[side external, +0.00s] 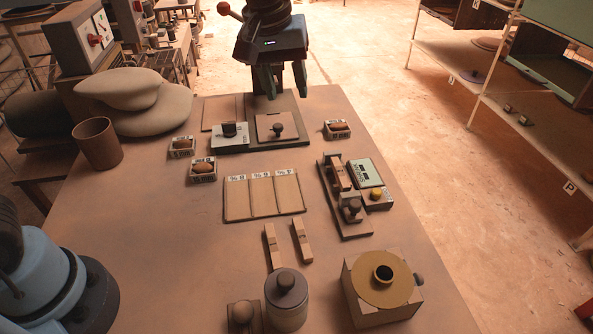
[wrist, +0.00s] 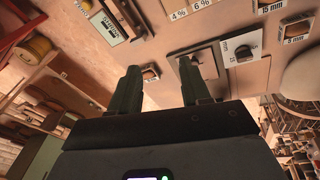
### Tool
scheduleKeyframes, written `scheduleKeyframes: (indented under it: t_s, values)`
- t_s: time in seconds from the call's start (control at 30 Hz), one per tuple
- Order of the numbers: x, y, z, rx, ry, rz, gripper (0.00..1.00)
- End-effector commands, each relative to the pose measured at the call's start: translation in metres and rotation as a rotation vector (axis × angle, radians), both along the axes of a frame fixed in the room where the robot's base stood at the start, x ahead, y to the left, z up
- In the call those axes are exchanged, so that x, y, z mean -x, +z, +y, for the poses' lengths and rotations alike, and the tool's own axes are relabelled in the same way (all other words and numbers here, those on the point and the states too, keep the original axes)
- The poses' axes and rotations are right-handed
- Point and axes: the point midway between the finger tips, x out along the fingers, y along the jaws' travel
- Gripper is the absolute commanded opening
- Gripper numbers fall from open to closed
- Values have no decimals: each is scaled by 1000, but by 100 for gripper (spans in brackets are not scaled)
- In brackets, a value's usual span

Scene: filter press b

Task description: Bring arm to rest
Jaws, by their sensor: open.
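My gripper (side external: 284,92) hangs over the far end of the brown table (side external: 150,235), its two green fingers apart with nothing between them. It also shows in the wrist view (wrist: 160,68), with the fingers spread and empty. Below and just in front of it is a dark plate (side external: 292,104) bearing a square block with a dark knob (side external: 277,130). A pale block with a dark cylindrical knob (side external: 229,129) sits to its left. The gap between the fingers and the plate is hard to judge.
Small labelled boxes (side external: 203,169) stand around a three-part board (side external: 263,196). A clamp-like device (side external: 347,202) is on the right. A lidded jar (side external: 286,300) and a box with a round disc (side external: 381,281) are near the front. Shelves (side external: 480,75) stand beyond the right edge.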

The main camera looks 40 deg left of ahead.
Motion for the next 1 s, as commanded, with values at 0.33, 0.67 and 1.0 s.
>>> scheduleKeyframes:
  t_s: [0.33,0.67,1.0]
  values:
    - [69,-6,63,-69,-197,-187,47]
    - [130,-44,102,-194,-366,-345,47]
    - [150,-65,113,-259,-433,-401,47]
